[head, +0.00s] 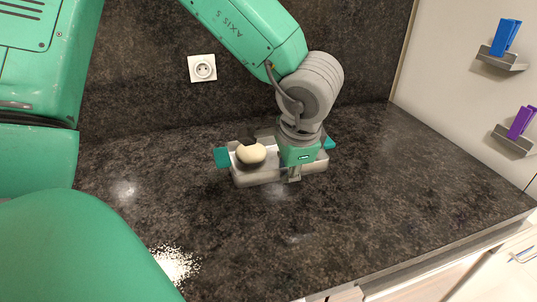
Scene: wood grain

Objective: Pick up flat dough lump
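A pale cream, rounded dough lump (251,153) sits in the left part of a light grey tray (258,178) with teal ends, on the dark counter. Dark shapes border the lump above and below; I cannot tell what they are. My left gripper (294,174) points down over the right part of the tray, to the right of the lump and apart from it. Its green body hides part of the tray and most of its fingers, so I cannot tell its opening. Whether another lump lies beneath it is hidden. My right gripper is not in view.
White flour (175,264) is scattered on the counter (400,190) near the front left. A wall socket (202,68) is on the back wall. Blue (505,37) and purple (522,122) items sit on small wall shelves at right. The counter right of the tray is clear.

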